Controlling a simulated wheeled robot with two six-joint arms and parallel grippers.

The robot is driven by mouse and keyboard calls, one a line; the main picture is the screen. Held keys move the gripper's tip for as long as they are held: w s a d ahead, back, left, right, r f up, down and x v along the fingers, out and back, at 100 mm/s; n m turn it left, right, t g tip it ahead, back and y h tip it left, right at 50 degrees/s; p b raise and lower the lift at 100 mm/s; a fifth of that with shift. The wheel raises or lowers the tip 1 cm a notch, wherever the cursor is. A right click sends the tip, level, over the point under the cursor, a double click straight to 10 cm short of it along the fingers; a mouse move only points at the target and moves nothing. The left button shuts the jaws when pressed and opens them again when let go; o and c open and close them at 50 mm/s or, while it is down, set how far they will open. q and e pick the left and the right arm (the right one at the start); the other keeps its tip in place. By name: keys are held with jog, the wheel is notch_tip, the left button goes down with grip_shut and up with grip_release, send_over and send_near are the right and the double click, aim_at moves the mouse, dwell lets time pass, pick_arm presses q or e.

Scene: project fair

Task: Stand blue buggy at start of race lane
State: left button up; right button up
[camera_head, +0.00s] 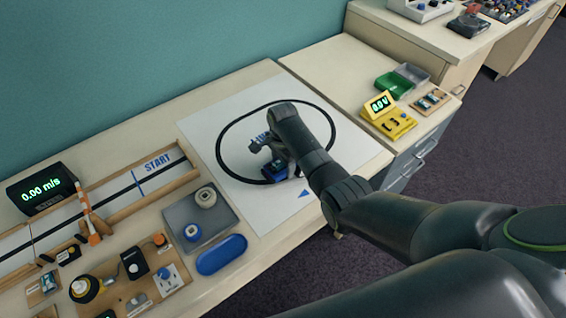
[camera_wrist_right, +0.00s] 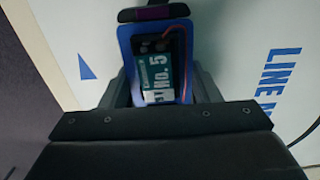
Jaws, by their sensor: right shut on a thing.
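The blue buggy (camera_head: 273,171) is on the white line mat (camera_head: 262,217), inside the black loop near its lower edge. In the right wrist view the buggy (camera_wrist_right: 188,92) has a blue body, a dark battery marked "No. 5" and a red wire. My right gripper (camera_head: 272,158) reaches down over the buggy and is shut on it, with a finger at each side. I cannot tell whether the buggy touches the mat. The race lane (camera_head: 120,187) is at the left, with START printed at its right end. My left gripper is not in view.
A speed display (camera_head: 42,189) reading 0.00 m/s stands behind the lane. A grey tray (camera_head: 205,228) with round parts and a blue lid (camera_head: 221,254) lie between lane and mat.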

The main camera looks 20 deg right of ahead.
jog(key=o, duration=1.1)
jog(key=shift+f, duration=0.1)
notch_tip(320, 180, up, 12)
jog(key=shift+w+r, duration=0.1)
jog(key=shift+r, duration=0.15)
jog(key=shift+f, duration=0.1)
